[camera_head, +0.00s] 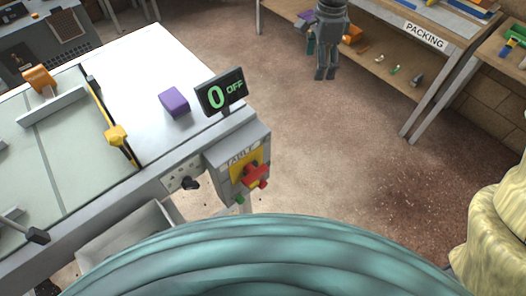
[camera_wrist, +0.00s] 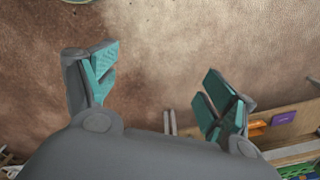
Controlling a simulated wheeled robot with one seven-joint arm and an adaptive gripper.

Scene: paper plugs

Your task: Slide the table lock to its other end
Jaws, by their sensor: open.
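A small black knob (camera_head: 188,182) sits on a pale plate (camera_head: 178,174) with holes, on the machine table's front edge; it looks like the table lock, though no label confirms this. It is toward the plate's right end. My gripper (camera_head: 325,76) hangs at the top of the head view, well away from the knob, near the packing bench. In the wrist view my gripper (camera_wrist: 160,72) is open and empty over bare floor. The lock is not in the wrist view.
A sign (camera_head: 221,92) reading 0 OFF stands at the table corner near a purple block (camera_head: 174,102). A yellow-black rail (camera_head: 114,134) crosses the white table (camera_head: 150,60). A packing bench (camera_head: 440,50) stands at right. The floor (camera_head: 340,150) between is clear.

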